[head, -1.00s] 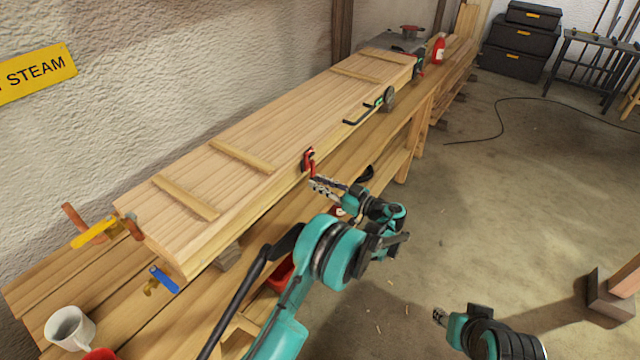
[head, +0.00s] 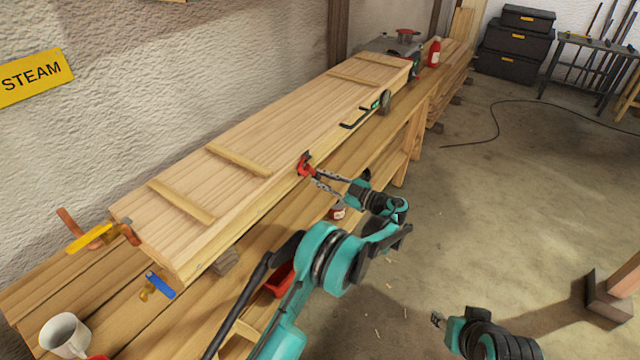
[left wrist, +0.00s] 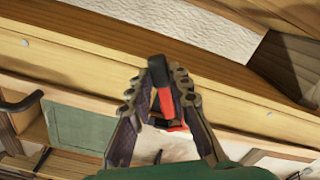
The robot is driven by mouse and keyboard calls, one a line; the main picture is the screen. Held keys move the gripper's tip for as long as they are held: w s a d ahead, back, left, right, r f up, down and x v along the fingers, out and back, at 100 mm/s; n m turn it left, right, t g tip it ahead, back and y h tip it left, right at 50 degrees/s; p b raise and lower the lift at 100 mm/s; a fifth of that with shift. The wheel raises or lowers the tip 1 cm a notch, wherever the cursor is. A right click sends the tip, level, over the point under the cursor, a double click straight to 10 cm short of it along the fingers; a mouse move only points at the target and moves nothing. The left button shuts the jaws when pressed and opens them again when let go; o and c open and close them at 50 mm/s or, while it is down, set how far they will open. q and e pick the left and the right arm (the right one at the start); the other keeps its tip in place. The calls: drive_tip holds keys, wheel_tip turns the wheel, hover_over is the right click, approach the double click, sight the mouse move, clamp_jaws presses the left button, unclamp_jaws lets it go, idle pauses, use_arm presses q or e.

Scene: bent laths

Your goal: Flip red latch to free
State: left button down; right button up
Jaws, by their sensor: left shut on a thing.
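The red latch (head: 304,163) sits on the front edge of the long wooden steam box (head: 290,115). My left gripper (head: 317,179) reaches it from the front, its two fingers on either side of the lever. In the left wrist view the lever shows a black grip and a red shank (left wrist: 166,96) between the fingertips, and the left gripper (left wrist: 157,85) is shut on it. The latch's base is partly hidden by the fingers. My right gripper (head: 437,320) hangs low over the floor, away from the box; its fingers are too small to read.
The box lies on a wooden bench (head: 30,290). A black handle (head: 355,119) and a round gauge (head: 385,102) are farther along its front. The floor at right is mostly clear.

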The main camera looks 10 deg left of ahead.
use_arm(q)
drive_tip(key=n, duration=0.1)
drive_tip(key=w+r+n, duration=0.1)
drive_tip(key=n, duration=0.2)
drive_tip(key=shift+w+d+r+n, duration=0.3)
drive_tip(key=shift+w+d+r, duration=0.05)
drive_tip(key=shift+r, duration=0.05)
drive_tip(key=shift+w+d+r+n+p, duration=0.15)
drive_tip(key=shift+r+n+p, duration=0.2)
drive_tip(key=shift+n, duration=0.5)
drive_tip(key=shift+w+a+r+n+p, duration=0.15)
drive_tip(key=shift+r+n, duration=0.3)
drive_tip(key=shift+n, duration=0.45)
drive_tip(key=shift+w+d+r+n+p, duration=0.15)
drive_tip(key=shift+w+r+n+p, duration=0.2)
drive_tip(key=shift+n, duration=0.5)
drive_tip(key=shift+s+r, duration=0.1)
drive_tip(key=shift+s, duration=0.05)
drive_tip(key=c, duration=1.4)
unclamp_jaws()
drive_tip(key=v, duration=1.2)
